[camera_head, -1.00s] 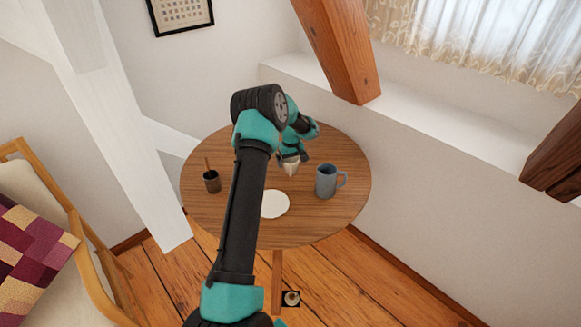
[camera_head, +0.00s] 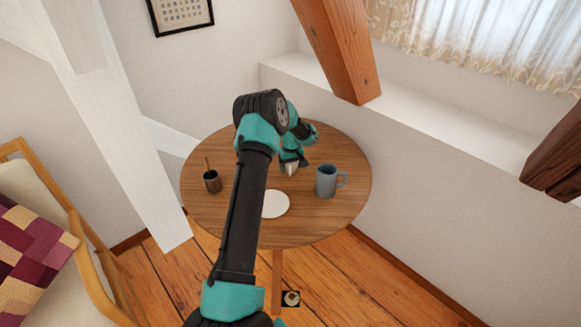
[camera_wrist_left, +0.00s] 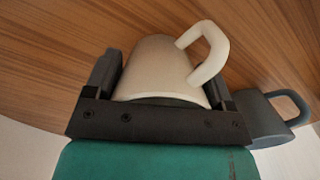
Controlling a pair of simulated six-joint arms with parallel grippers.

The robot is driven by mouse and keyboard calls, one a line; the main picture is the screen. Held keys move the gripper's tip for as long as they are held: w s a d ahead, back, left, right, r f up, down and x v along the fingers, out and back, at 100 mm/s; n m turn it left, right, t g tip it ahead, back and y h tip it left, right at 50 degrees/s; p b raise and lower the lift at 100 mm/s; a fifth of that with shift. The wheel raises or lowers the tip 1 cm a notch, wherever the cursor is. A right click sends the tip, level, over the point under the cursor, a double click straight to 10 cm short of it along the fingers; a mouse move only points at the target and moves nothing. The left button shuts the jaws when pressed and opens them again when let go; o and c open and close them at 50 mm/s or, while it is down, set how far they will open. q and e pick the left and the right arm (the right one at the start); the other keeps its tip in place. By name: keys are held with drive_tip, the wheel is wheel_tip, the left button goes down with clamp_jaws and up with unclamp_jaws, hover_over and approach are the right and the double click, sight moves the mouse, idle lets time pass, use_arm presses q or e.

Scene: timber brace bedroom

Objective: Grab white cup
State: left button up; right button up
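The white cup (camera_wrist_left: 160,68) stands between the two fingers of my left gripper (camera_wrist_left: 165,78), with its rim toward the palm and its handle at the upper right in the left wrist view. In the head view the white cup (camera_head: 292,169) shows small on the round table, below my left gripper (camera_head: 293,166). The fingers sit far apart on either side of the cup, close to its rim. I see no clear sign of them clamped on it. My right gripper is not in view.
A blue-grey mug (camera_head: 326,182) stands close at the right on the round wooden table (camera_head: 335,218). A white round coaster (camera_head: 275,204) lies in front, partly behind my arm. A dark cup with a stick (camera_head: 212,182) stands at the left.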

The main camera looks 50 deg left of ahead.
use_arm(q)
drive_tip(key=c, duration=0.5)
drive_tip(key=shift+o, duration=0.2)
drive_tip(key=shift+r, duration=0.15)
drive_tip(key=shift+r, duration=0.2)
wheel_tip(320, 180, up, 3)
drive_tip(key=shift+f, duration=0.1)
drive_tip(key=s+d, duration=0.3)
drive_tip(key=d, duration=0.1)
drive_tip(key=s+d+r, duration=0.1)
drive_tip(key=s+d, duration=0.6)
drive_tip(key=d, duration=0.1)
drive_tip(key=shift+s+r, duration=0.25)
drive_tip(key=shift+s, duration=0.05)
